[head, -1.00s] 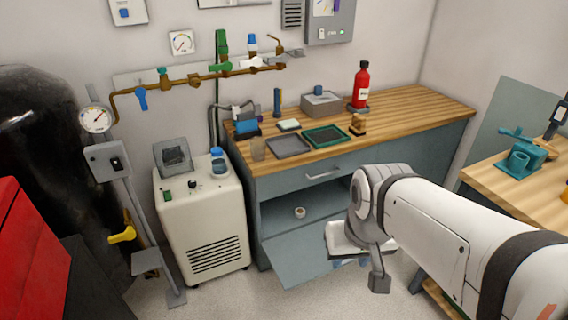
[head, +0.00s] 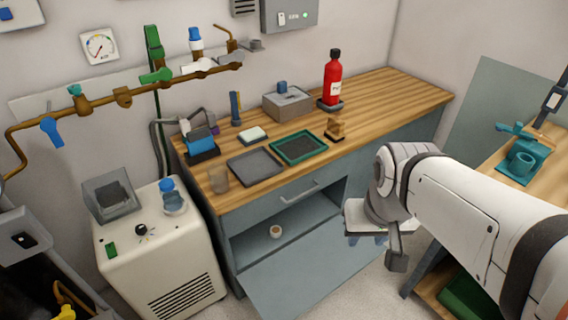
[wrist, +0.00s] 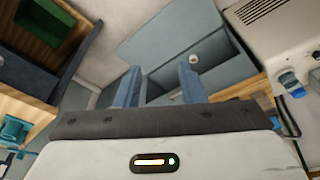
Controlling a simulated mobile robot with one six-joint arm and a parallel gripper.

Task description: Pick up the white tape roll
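The white tape roll (head: 276,231) is small and round with a brownish centre. It sits inside the open lower compartment of the grey-blue cabinet (head: 331,261).
The flap door of the cabinet hangs open in front of the compartment. A drawer handle (head: 299,190) juts out above. A white machine (head: 160,250) stands close on the left. The wooden bench top holds trays, a grey box (head: 287,103) and a red bottle (head: 333,78).

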